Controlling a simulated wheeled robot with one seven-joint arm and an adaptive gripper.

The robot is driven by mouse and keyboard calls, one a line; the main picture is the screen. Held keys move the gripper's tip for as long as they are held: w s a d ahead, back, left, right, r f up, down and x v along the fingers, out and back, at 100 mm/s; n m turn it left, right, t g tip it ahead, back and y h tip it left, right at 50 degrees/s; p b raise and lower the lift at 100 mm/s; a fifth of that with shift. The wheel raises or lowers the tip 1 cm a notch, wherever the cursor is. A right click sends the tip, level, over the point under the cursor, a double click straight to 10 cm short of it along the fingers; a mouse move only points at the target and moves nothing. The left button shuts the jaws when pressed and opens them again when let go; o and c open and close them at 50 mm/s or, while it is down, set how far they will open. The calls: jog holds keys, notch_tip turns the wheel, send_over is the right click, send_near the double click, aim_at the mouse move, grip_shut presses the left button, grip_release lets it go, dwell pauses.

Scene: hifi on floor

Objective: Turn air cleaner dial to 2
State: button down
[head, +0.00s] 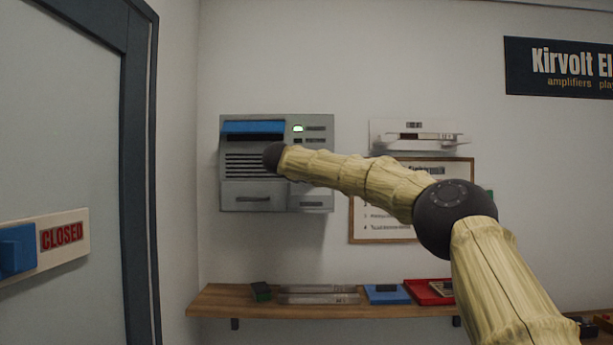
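The air cleaner is most likely the grey wall box (232,182), with a blue flap at its upper left, dark vent slots, a lit green lamp at the upper right and a drawer-like panel with a handle below. No dial can be made out on it; my arm covers part of its right side. My arm reaches from the lower right to the front of the box and its visible end is a dark round joint over the vents. My gripper's fingers do not show, so neither their state nor any contact with a dial can be seen.
A wooden shelf (221,298) below carries a dark green block, grey flat pieces, a blue block (387,293) and a red tray (421,297). A small white wall unit (385,134) and a framed notice (361,232) hang to the right. A door with a CLOSED sign (61,235) stands left.

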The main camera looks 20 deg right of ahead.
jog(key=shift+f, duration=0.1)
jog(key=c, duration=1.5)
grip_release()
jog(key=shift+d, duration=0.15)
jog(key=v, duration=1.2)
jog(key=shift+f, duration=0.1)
